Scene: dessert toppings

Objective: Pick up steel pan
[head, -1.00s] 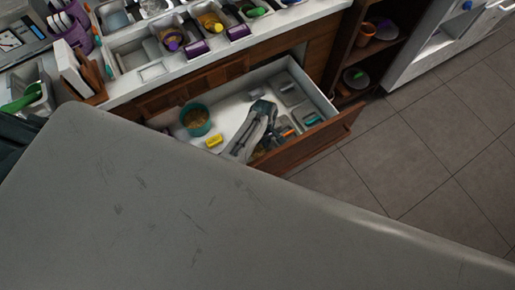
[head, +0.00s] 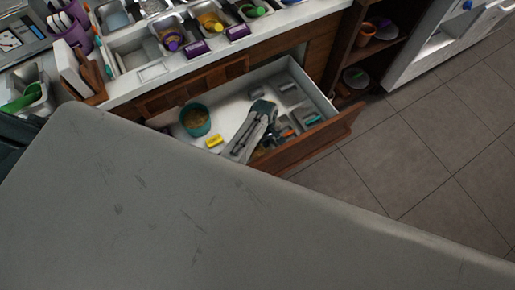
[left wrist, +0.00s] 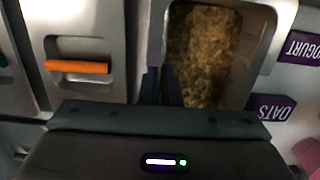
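The steel pan (left wrist: 262,48), filled with brown oat-like flakes, is in the left wrist view, right of centre. My left gripper (left wrist: 162,86) has its two dark fingers close together at the pan's left wall, seemingly one on each side of that wall. My right gripper is in neither view.
A second pan with an orange handle (left wrist: 78,67) is left of the fingers.

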